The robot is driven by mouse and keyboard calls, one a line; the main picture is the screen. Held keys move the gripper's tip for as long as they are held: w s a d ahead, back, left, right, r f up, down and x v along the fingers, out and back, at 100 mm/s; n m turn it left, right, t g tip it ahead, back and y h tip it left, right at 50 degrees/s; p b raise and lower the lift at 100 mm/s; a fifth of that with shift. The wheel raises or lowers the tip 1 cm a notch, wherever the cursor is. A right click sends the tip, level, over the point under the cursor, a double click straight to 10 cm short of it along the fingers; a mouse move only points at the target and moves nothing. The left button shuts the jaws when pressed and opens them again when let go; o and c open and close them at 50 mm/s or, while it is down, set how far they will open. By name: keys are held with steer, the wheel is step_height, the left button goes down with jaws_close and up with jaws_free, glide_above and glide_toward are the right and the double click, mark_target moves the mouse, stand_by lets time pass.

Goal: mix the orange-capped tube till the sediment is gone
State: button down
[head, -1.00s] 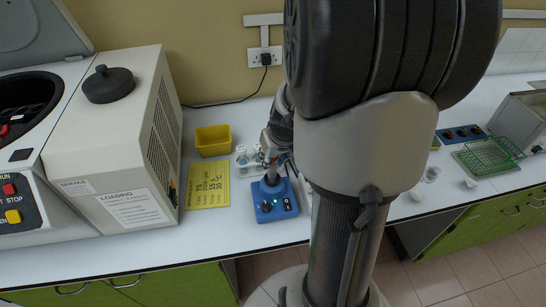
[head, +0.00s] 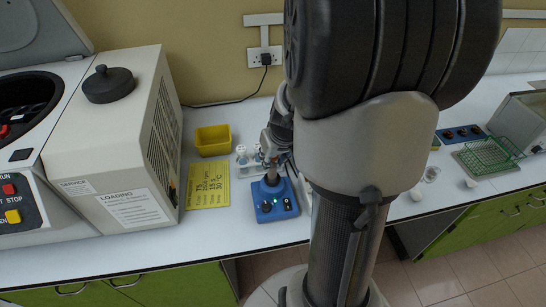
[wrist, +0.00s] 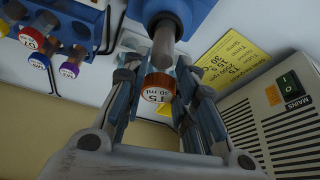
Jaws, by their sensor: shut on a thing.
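The orange-capped tube (wrist: 158,86), marked T5, is held in my gripper (wrist: 160,78), seen in the wrist view. The fingers are shut on both sides of it, and the cap faces the camera. A brownish-grey stretch of the tube shows beyond the cap and meets the dark cup of the blue mixer (wrist: 190,14). I cannot make out any separate sediment layer. In the head view my gripper (head: 272,150) is over the back of the blue mixer (head: 277,209), which has a small green light. The tube is hardly visible there.
A green wire rack (head: 487,155) is far right.

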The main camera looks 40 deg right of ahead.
steer(key=shift+r+p, duration=3.4)
steer(key=shift+r, duration=1.15)
